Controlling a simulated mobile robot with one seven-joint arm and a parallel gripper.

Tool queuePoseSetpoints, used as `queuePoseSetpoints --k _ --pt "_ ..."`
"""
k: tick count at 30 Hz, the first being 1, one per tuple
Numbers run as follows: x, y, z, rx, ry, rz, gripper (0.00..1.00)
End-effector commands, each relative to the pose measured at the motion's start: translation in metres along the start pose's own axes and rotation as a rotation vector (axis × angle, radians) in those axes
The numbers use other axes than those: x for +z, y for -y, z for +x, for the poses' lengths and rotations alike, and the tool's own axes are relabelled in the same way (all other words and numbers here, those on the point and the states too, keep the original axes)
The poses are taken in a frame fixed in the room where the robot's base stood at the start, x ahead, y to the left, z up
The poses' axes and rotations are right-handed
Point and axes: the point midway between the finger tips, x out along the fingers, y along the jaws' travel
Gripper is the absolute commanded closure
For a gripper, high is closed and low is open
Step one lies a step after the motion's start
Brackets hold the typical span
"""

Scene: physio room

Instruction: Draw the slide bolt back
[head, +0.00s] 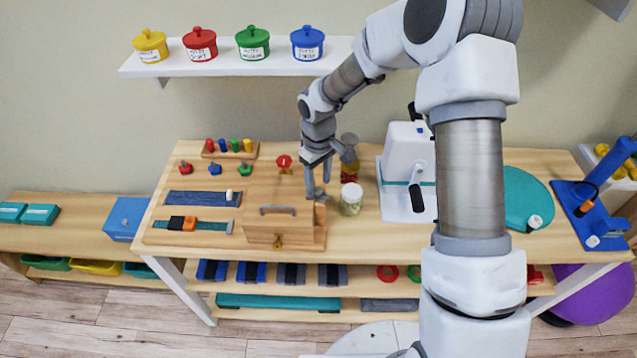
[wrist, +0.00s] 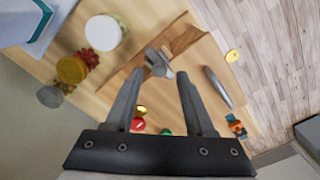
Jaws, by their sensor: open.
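A wooden box (head: 262,228) with a grey bar handle (head: 278,209) stands near the front edge of the workbench. In the wrist view a small grey metal piece (wrist: 158,62), which looks like the bolt's knob, sits at the box's wooden end. My gripper (head: 317,193) is above the right end of the box, pointing down. In the wrist view my gripper (wrist: 158,80) is open, with its fingers on either side of the grey piece; I cannot tell whether they touch it. The bolt is not clear in the head view, where my fingers cover that spot.
A clear jar (head: 351,199) stands close to the right of my gripper, with more jars (head: 349,165) behind. A white device with a crank (head: 407,165) is farther right. Strap boards (head: 200,198) lie left of the box. A brass latch (head: 278,241) is on the box front.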

Motion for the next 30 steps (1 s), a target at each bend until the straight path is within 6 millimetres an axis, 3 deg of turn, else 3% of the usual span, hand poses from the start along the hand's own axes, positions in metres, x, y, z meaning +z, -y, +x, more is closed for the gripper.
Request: queuePoseSetpoints --k 6,14,24,30 --pt "0.000 0.000 0.017 0.000 0.000 0.000 0.46" --pt "0.000 0.000 0.018 0.001 -0.001 0.000 0.46" --pt "0.000 0.000 0.018 0.001 0.000 0.000 1.00" --pt "0.000 0.000 0.017 0.001 0.000 0.000 1.00"
